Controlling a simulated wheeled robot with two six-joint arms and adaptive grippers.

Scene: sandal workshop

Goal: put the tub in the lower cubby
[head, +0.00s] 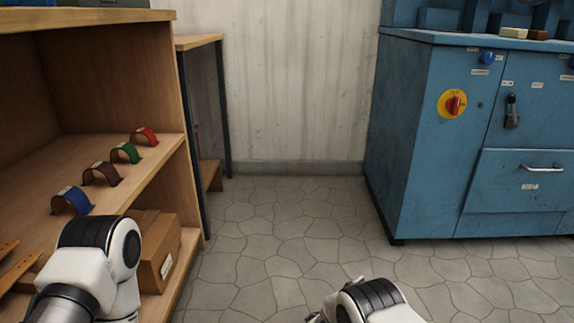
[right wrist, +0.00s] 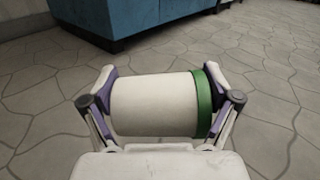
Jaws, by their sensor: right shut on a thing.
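The tub (right wrist: 150,106) is a white cylinder with a green lid (right wrist: 202,102), lying sideways in the right wrist view. My right gripper (right wrist: 160,90) is shut on it, one finger at the plain end and one at the lid end. In the head view my right arm shows at the bottom, and the tub is not visible there. A wooden shelf unit (head: 192,203) stands at the left, with an upper cubby and a lower cubby. A cardboard box (head: 154,268) sits in the lower cubby, partly hidden by my left arm. My left gripper is out of view.
Coloured straps, including a blue one (head: 72,200) and a red one (head: 145,136), stand on the middle board. Blue cabinets (head: 405,140) stand at the right. A narrow table (head: 198,42) stands behind the shelf. The stone floor (head: 290,230) between is clear.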

